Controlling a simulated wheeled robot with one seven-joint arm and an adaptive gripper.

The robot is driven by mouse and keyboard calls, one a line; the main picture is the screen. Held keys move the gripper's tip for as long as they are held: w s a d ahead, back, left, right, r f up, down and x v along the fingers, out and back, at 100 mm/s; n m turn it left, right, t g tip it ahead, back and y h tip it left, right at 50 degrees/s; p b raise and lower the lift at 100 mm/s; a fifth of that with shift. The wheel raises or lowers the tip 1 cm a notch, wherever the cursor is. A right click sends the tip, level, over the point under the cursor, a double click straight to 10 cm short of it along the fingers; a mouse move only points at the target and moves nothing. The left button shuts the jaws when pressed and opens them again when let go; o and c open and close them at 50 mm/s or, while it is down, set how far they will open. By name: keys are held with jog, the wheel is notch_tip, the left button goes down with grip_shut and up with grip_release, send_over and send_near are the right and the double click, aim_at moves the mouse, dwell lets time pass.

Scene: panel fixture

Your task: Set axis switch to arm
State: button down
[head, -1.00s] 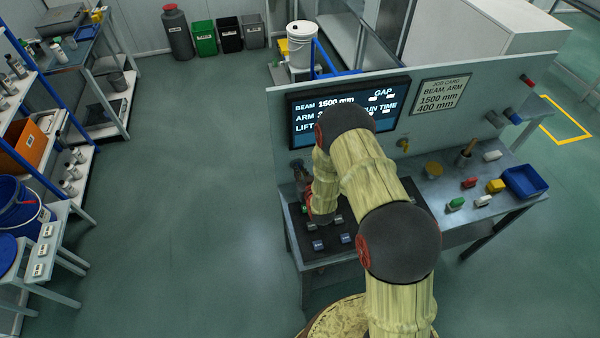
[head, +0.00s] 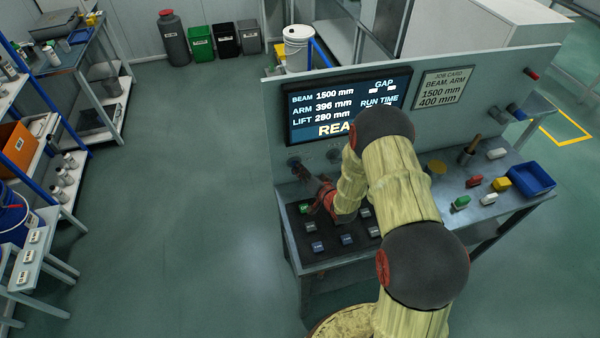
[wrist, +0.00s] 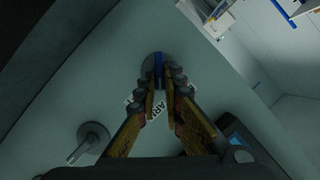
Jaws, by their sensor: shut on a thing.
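The axis switch (wrist: 158,60) is a dark round dial with a blue handle on the panel in the wrist view. My gripper (wrist: 160,88) is shut on that handle, with a fingertip on each side. A white label reading "ARM" lies partly hidden behind the fingers, and another label is mostly covered. In the head view, my gripper (head: 302,172) reaches the panel's lower left, at the dark dial (head: 293,162). The handle's exact pointing against the labels is hard to tell.
The screen (head: 345,105) reads beam 1500 mm, arm 396 mm, lift 280 mm. The job card (head: 443,88) reads beam, arm, 1500 mm, 400 mm. A second grey switch (wrist: 93,138) is on the panel. Several buttons are on the black desk pad (head: 330,258); a blue tray (head: 530,182) stands right.

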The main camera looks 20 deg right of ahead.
dwell(0.4)
jog(key=c, duration=2)
grip_release()
jog(key=shift+o, duration=0.4)
jog(key=shift+d, duration=0.1)
jog(key=v, duration=1.2)
jog(key=shift+f, duration=0.1)
jog(key=shift+w, duration=0.1)
